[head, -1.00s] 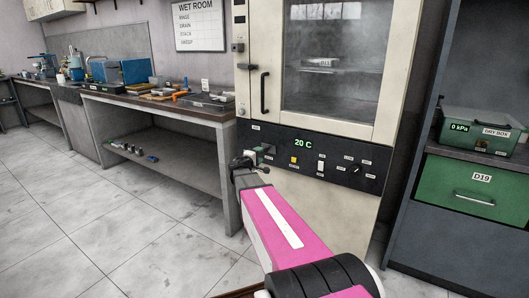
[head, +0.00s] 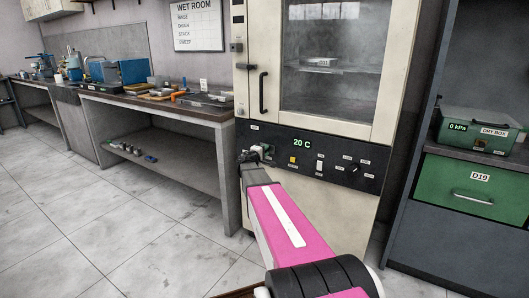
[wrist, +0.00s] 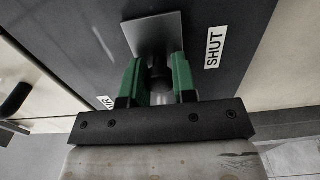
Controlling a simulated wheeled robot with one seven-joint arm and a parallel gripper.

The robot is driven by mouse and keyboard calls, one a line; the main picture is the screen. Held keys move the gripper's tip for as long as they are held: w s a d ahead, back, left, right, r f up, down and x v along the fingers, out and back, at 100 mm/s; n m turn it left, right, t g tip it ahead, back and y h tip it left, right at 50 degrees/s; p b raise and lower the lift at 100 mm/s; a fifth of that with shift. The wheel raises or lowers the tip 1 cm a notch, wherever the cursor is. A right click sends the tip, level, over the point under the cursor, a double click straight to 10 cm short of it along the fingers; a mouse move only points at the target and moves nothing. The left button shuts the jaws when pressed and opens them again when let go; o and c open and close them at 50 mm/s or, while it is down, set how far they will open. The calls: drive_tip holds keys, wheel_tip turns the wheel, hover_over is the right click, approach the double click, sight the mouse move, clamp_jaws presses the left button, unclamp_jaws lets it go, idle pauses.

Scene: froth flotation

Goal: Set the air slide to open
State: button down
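The air slide shows in the wrist view as a light metal plate (wrist: 152,32) with a dark round knob (wrist: 159,72), on a dark panel. A SHUT label (wrist: 215,47) is beside it on the right. A partly hidden label is at the lower left; no OPEN label is readable. My gripper (wrist: 159,82) has its green fingers on both sides of the knob, close against it, and looks shut on it. In the head view my gripper (head: 259,155) is at the left end of the cabinet's control panel (head: 335,165), and it hides most of the slide.
The panel also has a 20 C display (head: 303,142), a yellow button (head: 292,160), a white switch (head: 319,166) and a dark dial (head: 355,169). The cabinet door handle (head: 263,93) is above. A workbench (head: 160,107) stands left; a green drawer (head: 475,188) is right.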

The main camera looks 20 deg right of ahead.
sight(245, 142)
drive_tip(key=w+a, duration=0.6)
drive_tip(key=w, duration=0.1)
drive_tip(key=w+a, duration=0.3)
drive_tip(key=w, duration=0.1)
drive_tip(key=shift+w, duration=0.25)
drive_tip(key=c, duration=0.9)
unclamp_jaws()
drive_tip(key=v, duration=1)
drive_tip(key=shift+s+a, duration=0.3)
